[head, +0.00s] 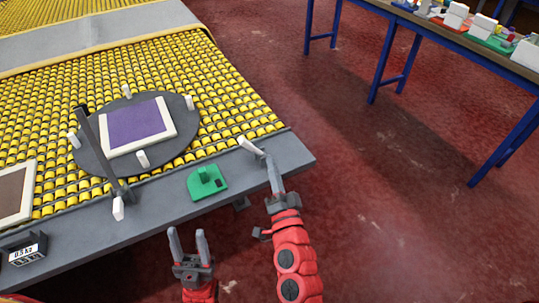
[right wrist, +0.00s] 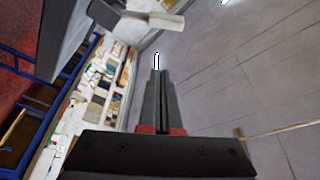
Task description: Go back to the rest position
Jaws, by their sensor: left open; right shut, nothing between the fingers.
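My left gripper (head: 187,234) is open and empty in the head view. It is low in the picture, in front of the table's grey near edge. My right gripper (head: 268,160) is shut with nothing in it. It is over the grey edge, close to a white-ended lever (head: 250,146); I cannot tell if they touch. In the right wrist view its closed fingers (right wrist: 157,75) point up the picture, and a white lever (right wrist: 150,19) shows beyond and above them.
A yellow roller table (head: 235,105) bears a dark disc (head: 186,134) with a purple rug piece (head: 135,124) in a white frame. A green device (head: 206,182) sits on the grey edge. A blue-legged bench (head: 455,42) stands at the far right. Red floor between is clear.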

